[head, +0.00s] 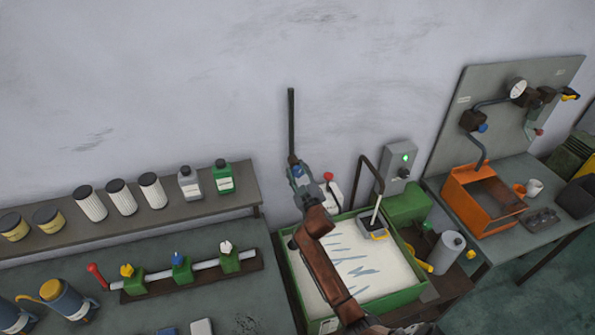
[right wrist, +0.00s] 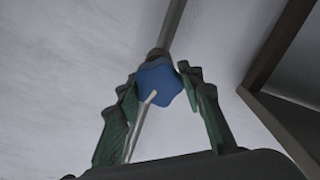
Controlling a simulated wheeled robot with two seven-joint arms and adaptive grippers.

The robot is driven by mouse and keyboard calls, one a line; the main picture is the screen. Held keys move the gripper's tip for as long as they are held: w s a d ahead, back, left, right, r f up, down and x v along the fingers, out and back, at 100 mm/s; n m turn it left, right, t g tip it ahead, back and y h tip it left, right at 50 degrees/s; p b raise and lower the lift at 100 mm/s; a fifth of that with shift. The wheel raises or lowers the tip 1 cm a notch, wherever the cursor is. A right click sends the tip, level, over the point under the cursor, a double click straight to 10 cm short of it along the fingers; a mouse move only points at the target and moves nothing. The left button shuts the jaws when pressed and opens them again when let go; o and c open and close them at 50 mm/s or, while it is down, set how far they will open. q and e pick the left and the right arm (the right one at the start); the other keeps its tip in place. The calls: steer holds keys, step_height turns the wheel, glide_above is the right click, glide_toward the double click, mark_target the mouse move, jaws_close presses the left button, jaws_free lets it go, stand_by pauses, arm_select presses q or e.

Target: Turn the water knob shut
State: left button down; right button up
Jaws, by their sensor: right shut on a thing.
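A blue star-shaped knob (right wrist: 158,80) sits at the lower end of a grey pipe in the right wrist view. The knob also shows in the head view (head: 297,171), below a dark upright pipe (head: 291,120) against the wall. My right gripper (head: 302,178) is at the knob, above the back of the green-rimmed basin (head: 408,296). In the right wrist view its green-padded fingers (right wrist: 160,90) are shut on the knob, one on each side. A thin pale strand (right wrist: 146,122) runs down from the knob; I cannot tell what it is. My left gripper is out of view.
A red-topped bottle (head: 329,183) stands just right of my gripper. A grey switch box (head: 398,165) with a green light is on the wall. A valve row (head: 205,264) with yellow, blue and white knobs lies on the left bench. An orange bin (head: 470,205) stands right.

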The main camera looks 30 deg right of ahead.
steer(key=shift+n, duration=1.9)
steer(key=o, duration=1.2)
steer(key=shift+c, duration=0.2)
steer(key=v, duration=1.2)
